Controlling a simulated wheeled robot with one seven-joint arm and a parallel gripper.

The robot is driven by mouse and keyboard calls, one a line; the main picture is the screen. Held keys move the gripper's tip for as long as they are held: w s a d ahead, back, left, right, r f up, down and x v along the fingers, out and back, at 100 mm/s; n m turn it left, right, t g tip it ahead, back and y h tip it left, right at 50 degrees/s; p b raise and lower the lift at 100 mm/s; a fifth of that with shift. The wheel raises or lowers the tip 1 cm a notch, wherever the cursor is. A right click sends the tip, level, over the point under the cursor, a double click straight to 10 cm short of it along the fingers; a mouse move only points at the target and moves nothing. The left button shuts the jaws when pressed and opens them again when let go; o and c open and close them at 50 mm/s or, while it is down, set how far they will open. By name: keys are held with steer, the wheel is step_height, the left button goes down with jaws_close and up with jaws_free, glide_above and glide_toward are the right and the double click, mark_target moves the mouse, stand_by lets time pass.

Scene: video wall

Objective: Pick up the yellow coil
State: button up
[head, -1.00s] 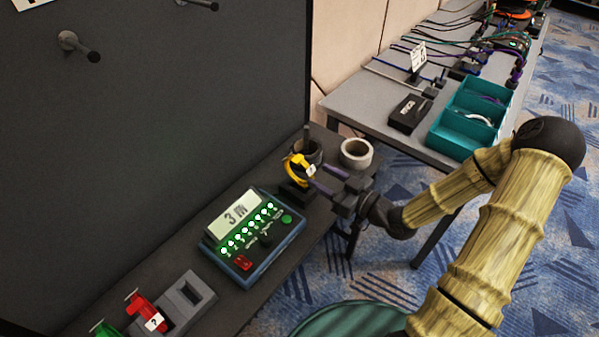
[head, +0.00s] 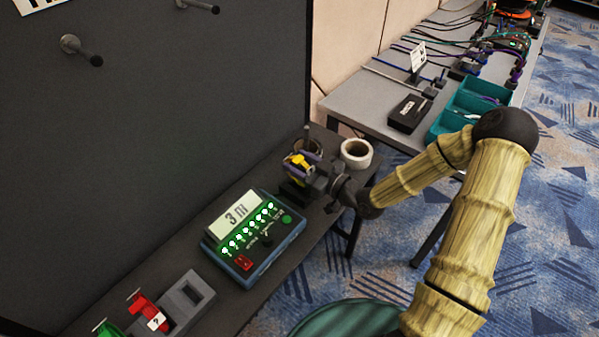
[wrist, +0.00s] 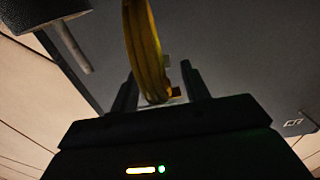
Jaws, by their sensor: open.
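The yellow coil (head: 297,161) stands on a dark block at the far end of the narrow dark shelf, partly hidden behind my gripper in the head view. In the wrist view the coil (wrist: 147,50) hangs down between the two fingers of my gripper (wrist: 160,85). The fingers stand apart, one on each side of the coil, with a gap visible on its right side. Whether either finger touches the coil I cannot tell. My gripper also shows in the head view (head: 312,165), over the shelf's far end.
A grey ring (head: 357,153) stands right of the coil, and a dark round holder (head: 308,148) is just behind it. A control box (head: 253,235) with green lights sits nearer on the shelf (head: 232,297). A tall dark panel (head: 160,120) rises at the left.

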steer(key=shift+w+a, duration=0.1)
stand_by(0.4)
jaws_close()
steer(key=shift+r, duration=0.1)
step_height(320, 180, up, 10)
steer(key=shift+f+p, duration=0.1)
steer(key=shift+p, duration=0.4)
stand_by(0.5)
